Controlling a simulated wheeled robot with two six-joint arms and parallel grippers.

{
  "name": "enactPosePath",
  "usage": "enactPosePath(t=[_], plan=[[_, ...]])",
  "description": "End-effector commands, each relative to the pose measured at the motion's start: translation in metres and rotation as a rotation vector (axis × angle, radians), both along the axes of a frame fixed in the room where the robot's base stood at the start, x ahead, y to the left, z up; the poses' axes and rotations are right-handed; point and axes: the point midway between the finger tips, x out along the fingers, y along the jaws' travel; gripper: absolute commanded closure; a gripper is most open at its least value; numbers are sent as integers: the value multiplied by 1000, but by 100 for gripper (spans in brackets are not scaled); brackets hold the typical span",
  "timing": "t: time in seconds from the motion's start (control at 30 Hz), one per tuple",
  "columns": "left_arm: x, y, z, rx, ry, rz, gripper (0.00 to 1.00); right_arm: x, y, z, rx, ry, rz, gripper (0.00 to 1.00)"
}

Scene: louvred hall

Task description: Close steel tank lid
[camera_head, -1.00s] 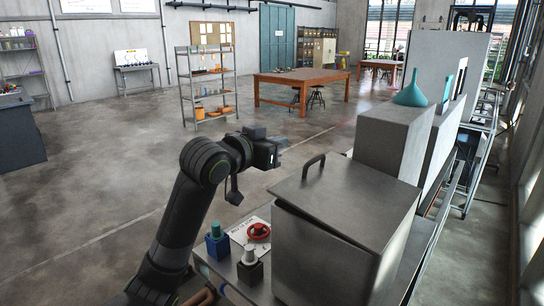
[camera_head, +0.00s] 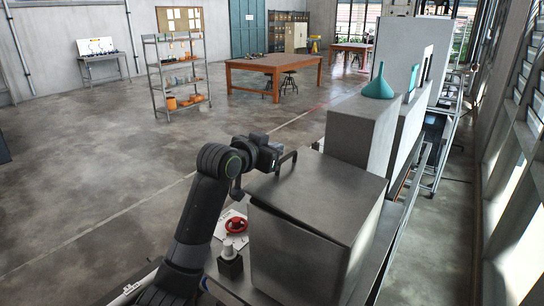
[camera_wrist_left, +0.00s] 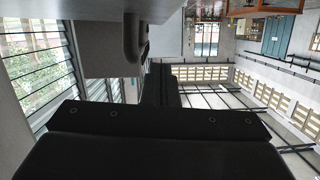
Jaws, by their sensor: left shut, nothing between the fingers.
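The steel tank (camera_head: 290,258) is a grey box on a bench at lower centre in the head view. Its flat lid (camera_head: 325,195) carries a dark bar handle (camera_head: 288,160) at the far left edge. A thin dark gap shows under the lid's near edge. My left gripper (camera_head: 270,157) is shut and empty, just left of the handle; I cannot tell whether they touch. In the left wrist view the handle (camera_wrist_left: 132,40) and part of the lid (camera_wrist_left: 155,9) show above the dark gripper body. My right gripper is not in view.
A red ring-shaped part (camera_head: 236,225) and a white-capped dark block (camera_head: 229,262) stand left of the tank. A grey box (camera_head: 360,132) with a teal funnel (camera_head: 378,84) stands behind it. Open floor lies to the left.

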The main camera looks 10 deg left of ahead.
Motion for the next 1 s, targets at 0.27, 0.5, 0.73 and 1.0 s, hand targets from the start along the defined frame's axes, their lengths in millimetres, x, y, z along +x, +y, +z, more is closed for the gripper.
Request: enactPosePath(t=[0.27,0.5,0.73,1.0], plan=[[0,5,-33,0,6,2,100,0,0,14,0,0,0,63],[0,5,-37,0,3,2,100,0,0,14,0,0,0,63],[0,5,-40,-6,6,2,100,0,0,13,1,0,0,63],[2,10,-74,-120,55,3,100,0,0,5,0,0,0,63]])
